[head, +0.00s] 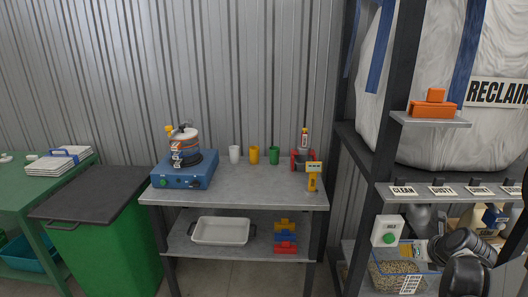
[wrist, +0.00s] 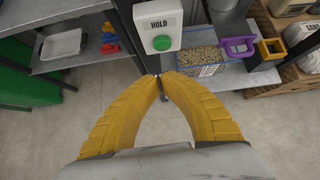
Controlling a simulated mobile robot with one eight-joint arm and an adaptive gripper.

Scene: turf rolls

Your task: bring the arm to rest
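My gripper (wrist: 161,79) shows in the wrist view as two yellow ribbed fingers that bow outward and come together at the tips. It is shut, and I see nothing held between the fingers. It points over the grey floor, in front of the white HOLD box with a green button (wrist: 160,24). That box also shows in the head view (head: 388,231), on the right rack. In the head view my dark arm links stand at the lower right, and the gripper itself is not visible there.
A grey table (head: 220,193) holds a blue device (head: 185,170) and several cups. Its lower shelf bears a white tray (head: 221,231) and coloured clamps. A green bin (head: 100,245) stands left. The rack holds a bin of pellets (wrist: 200,58). Floor below the gripper is clear.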

